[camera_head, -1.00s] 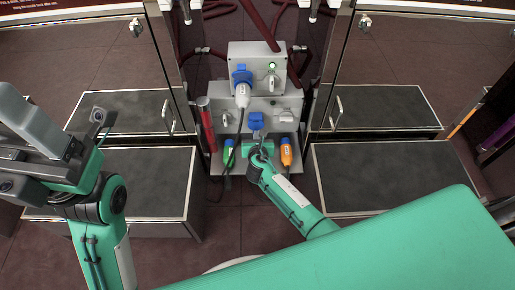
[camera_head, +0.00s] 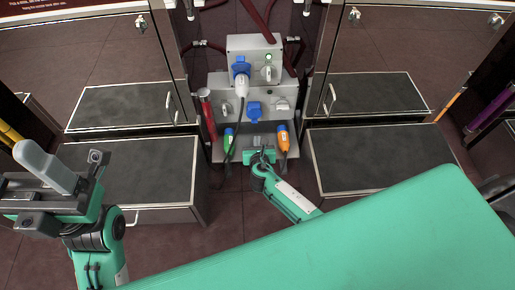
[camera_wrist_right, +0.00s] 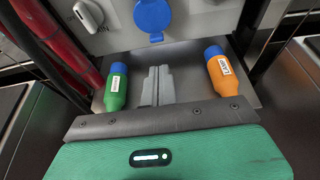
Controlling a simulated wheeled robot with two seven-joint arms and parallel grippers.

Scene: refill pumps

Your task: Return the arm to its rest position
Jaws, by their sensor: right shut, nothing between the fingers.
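My right arm is green and reaches up from the lower middle of the head view. Its gripper (camera_head: 262,152) is at the front of the grey machine's lower shelf, between a green bottle (camera_head: 228,138) and an orange bottle (camera_head: 283,138). In the right wrist view, its grey fingers (camera_wrist_right: 157,86) are together and empty, with the green bottle (camera_wrist_right: 116,87) to the left and the orange bottle (camera_wrist_right: 221,73) to the right, both apart from them. My left gripper (camera_head: 48,167) is raised at the left; its jaw opening cannot be made out.
The grey machine (camera_head: 254,62) has a plugged-in connector (camera_head: 241,82) and a blue socket cover (camera_head: 254,109). A red cylinder (camera_head: 207,115) stands at its left. Dark-topped cabinets (camera_head: 140,165) (camera_head: 375,160) flank it. Floor shows in front of the machine.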

